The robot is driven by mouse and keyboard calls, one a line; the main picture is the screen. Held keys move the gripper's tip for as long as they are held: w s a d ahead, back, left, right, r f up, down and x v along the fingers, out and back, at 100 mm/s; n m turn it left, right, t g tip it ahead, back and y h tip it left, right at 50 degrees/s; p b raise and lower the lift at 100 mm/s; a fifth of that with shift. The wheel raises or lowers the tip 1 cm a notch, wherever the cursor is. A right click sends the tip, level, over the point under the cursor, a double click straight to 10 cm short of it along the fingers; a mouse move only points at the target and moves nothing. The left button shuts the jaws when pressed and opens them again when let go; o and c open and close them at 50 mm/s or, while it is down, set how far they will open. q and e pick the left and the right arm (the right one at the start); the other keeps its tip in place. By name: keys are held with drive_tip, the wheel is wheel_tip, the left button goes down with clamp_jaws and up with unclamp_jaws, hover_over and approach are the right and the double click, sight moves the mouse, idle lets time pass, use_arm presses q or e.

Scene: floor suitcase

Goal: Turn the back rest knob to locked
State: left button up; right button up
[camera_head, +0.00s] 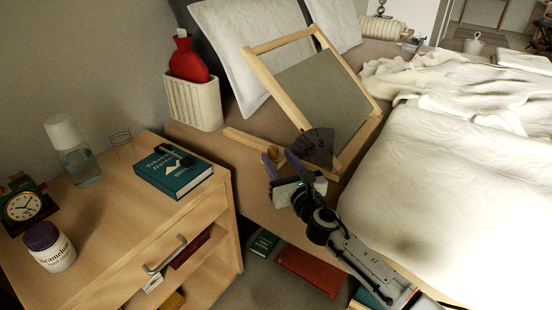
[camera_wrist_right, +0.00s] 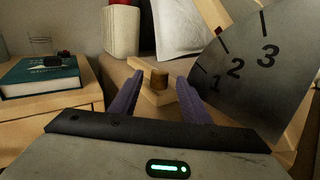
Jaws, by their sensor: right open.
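The back rest (camera_head: 318,92) is a wooden frame with a grey panel, propped up at a slant on the bed in the head view. A dark scale plate (camera_head: 316,148) marked 1, 2, 3 sits at its lower corner; the plate also shows large in the right wrist view (camera_wrist_right: 262,66). The small brown knob (camera_head: 273,153) stands on the wooden base rail; it shows in the right wrist view (camera_wrist_right: 159,79). My right gripper (camera_head: 279,161) is open, its purple fingers pointing at the knob, one to each side in the wrist view (camera_wrist_right: 159,86). Contact is not visible. My left gripper is out of view.
A nightstand (camera_head: 110,225) at the left holds a teal book (camera_head: 172,174), a carafe, a clock and a jar. A white holder (camera_head: 193,101) with a red hot-water bottle (camera_head: 188,60) stands behind the rail. White bedding (camera_head: 450,190) fills the right.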

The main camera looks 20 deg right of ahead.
sight(273, 153)
drive_tip(key=shift+w, duration=1.1)
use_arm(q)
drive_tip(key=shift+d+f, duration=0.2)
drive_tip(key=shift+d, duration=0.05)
use_arm(e)
drive_tip(key=shift+a, duration=0.1)
drive_tip(key=c, duration=1)
drive_tip(key=shift+a+f+m+h+b, duration=0.1)
drive_tip(key=shift+a+m+h+b, duration=0.2)
drive_tip(key=shift+m+h, duration=0.6)
drive_tip(key=shift+a+m+h+b, duration=0.1)
drive_tip(key=shift+m+h+b, duration=0.3)
drive_tip(key=shift+h, duration=0.9)
drive_tip(key=shift+c, duration=0.2)
drive_tip(key=shift+m+g+h, duration=0.3)
drive_tip(key=shift+m+h, duration=0.1)
drive_tip(key=shift+h, duration=0.2)
drive_tip(key=shift+m+h, duration=0.6)
drive_tip(key=shift+h, duration=0.1)
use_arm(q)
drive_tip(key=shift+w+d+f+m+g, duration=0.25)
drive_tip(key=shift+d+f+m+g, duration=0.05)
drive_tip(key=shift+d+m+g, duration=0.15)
